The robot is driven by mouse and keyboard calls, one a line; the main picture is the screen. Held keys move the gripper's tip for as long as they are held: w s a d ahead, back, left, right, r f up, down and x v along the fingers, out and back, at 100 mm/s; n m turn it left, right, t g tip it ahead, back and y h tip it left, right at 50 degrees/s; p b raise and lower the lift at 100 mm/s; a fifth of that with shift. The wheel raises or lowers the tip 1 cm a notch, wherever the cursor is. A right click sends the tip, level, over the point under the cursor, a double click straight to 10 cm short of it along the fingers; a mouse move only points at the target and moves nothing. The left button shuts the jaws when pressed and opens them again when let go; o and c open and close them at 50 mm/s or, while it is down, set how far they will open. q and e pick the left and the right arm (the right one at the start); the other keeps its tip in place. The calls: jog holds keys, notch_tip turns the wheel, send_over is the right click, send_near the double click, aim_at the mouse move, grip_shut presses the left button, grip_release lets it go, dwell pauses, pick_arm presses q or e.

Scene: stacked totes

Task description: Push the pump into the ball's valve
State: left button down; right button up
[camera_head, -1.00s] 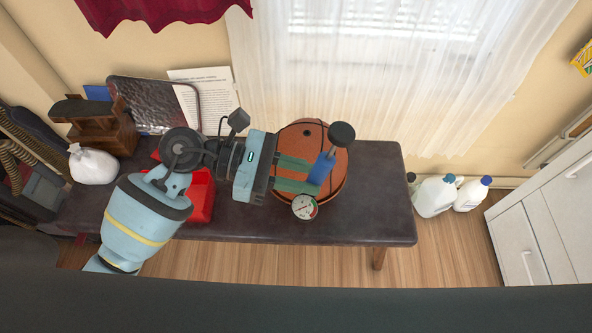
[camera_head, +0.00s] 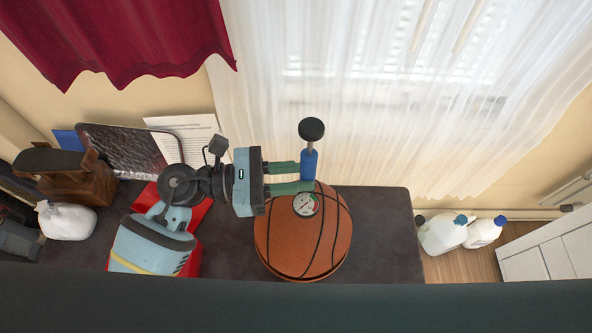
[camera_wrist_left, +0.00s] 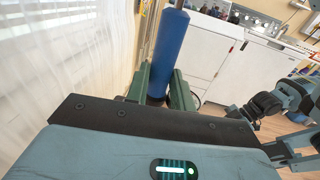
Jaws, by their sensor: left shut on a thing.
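The orange basketball (camera_head: 325,240) with black seams rests on the dark bench in the head view. My left gripper (camera_head: 307,177) is shut on the blue body of the pump (camera_head: 310,163), which also shows between the fingers in the left wrist view (camera_wrist_left: 170,45). The pump stands about upright, with its round black handle on top and a round gauge low down in front of the ball. The pump's lower tip and the ball's valve are hidden, so I cannot tell if they touch. My right gripper is not clearly in view; an arm shows at the right of the left wrist view.
The dark bench (camera_head: 385,235) has bare room right of the ball. A red container (camera_head: 193,262) lies under my left arm. A white bag (camera_head: 67,221), a wooden piece (camera_head: 75,180) and a dark tray (camera_head: 122,150) are at left. White jugs (camera_head: 442,233) stand right of the bench.

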aim_at(295, 200)
pick_arm(q)
jog(key=shift+s, duration=0.15)
pick_arm(e)
jog(key=shift+s+f, duration=0.15)
jog(key=shift+s, duration=0.35)
